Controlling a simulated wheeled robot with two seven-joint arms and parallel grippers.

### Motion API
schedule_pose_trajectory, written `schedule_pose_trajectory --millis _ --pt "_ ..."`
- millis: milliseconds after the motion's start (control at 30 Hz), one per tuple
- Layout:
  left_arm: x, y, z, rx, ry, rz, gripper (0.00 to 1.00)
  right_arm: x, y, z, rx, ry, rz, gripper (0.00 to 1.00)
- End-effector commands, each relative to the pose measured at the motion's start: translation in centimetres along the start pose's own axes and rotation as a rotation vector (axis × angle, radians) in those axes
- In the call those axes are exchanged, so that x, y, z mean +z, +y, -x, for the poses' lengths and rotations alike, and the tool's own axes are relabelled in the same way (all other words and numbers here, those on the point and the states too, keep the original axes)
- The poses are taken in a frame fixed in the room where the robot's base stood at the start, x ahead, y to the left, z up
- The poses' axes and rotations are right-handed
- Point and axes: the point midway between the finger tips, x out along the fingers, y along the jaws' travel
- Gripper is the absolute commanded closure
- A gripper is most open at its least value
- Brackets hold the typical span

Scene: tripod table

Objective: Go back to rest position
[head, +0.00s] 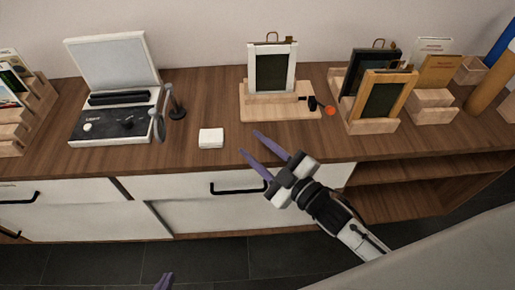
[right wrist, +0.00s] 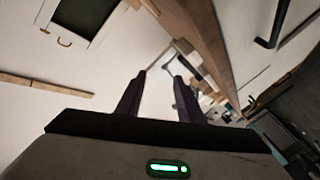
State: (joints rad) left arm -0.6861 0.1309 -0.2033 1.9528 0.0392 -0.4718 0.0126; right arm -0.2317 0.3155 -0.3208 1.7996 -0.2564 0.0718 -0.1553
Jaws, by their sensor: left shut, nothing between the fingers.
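My right gripper (head: 248,143) reaches in from the right of the head view, over the front edge of the wooden counter (head: 215,165). Its two purple fingers are apart with nothing between them. In the right wrist view its fingers (right wrist: 160,75) also show apart and empty. My left gripper (head: 165,281) shows only as a purple fingertip at the bottom edge of the head view, in front of the drawers and over the dark floor. It is shut and holds nothing; the rest of it is out of view.
On the counter stand a record player (head: 112,128) with its lid up, a small white box (head: 211,138), a white frame (head: 272,68) on a wooden stand and an orange frame (head: 384,100). White drawers (head: 205,215) with black handles are below. The dark floor (head: 270,262) in front is clear.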

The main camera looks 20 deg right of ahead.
Motion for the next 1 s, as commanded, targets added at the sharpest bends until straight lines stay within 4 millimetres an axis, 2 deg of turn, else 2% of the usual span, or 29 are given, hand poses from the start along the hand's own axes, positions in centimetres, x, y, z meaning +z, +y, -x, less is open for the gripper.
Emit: schedule_pose_trajectory --millis 533,667,767,833,1000 --pt "0.0 0.0 0.0 0.0 0.001 0.0 1.0 0.1 0.0 0.0 0.0 -0.004 -0.003 0.66" --pt "0.0 0.0 0.0 0.0 0.001 0.0 1.0 0.7 0.1 0.4 0.005 -0.067 -0.038 0.66" --pt "-0.1 0.0 0.0 0.0 0.001 0.0 1.0 2.2 0.3 1.5 0.01 -0.199 -0.108 0.66" --pt "0.0 0.0 0.0 0.0 0.001 0.0 1.0 3.5 0.2 3.0 0.009 -0.324 -0.179 0.66" --pt "0.0 0.0 0.0 0.0 0.001 0.0 1.0 6.3 -1.0 8.7 -0.018 -0.648 -0.359 0.66"
